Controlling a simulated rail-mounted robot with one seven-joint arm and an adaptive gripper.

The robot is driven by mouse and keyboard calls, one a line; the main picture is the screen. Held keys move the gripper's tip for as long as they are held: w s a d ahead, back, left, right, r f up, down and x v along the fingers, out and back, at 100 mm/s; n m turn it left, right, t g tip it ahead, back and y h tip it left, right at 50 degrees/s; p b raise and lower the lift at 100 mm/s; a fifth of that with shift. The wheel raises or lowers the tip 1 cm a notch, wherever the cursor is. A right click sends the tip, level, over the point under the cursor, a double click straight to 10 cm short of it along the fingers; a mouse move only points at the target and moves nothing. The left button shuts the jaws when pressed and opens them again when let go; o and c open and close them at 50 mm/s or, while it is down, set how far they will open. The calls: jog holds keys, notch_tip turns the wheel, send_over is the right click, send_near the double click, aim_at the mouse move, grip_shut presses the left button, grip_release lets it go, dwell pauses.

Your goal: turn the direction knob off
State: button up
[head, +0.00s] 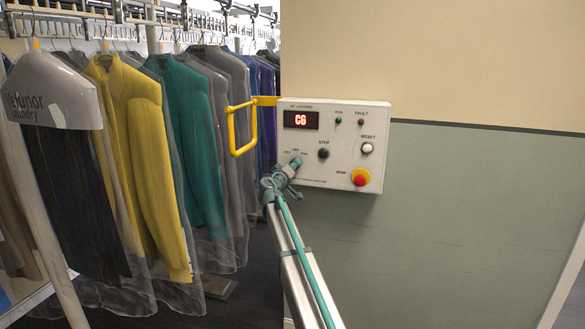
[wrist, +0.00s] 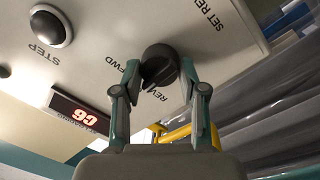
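The direction knob (wrist: 159,65) is a dark round knob on the pale control panel (head: 340,120). In the wrist view it sits between my two fingertips, with FWD and REV lettering beside it. I cannot read which mark it points at, and no OFF mark is legible in that view. My gripper (wrist: 161,68) is open around the knob, one finger on each side and close to it. In the head view my gripper (head: 294,163) is at the panel's lower left and covers most of the knob.
A yellow bar handle (head: 232,134) juts out at left. Bagged garments (head: 150,160) hang further left.

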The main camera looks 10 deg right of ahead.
jog(key=o, duration=0.4)
jog(key=shift+s, duration=0.1)
jog(key=v, duration=1.2)
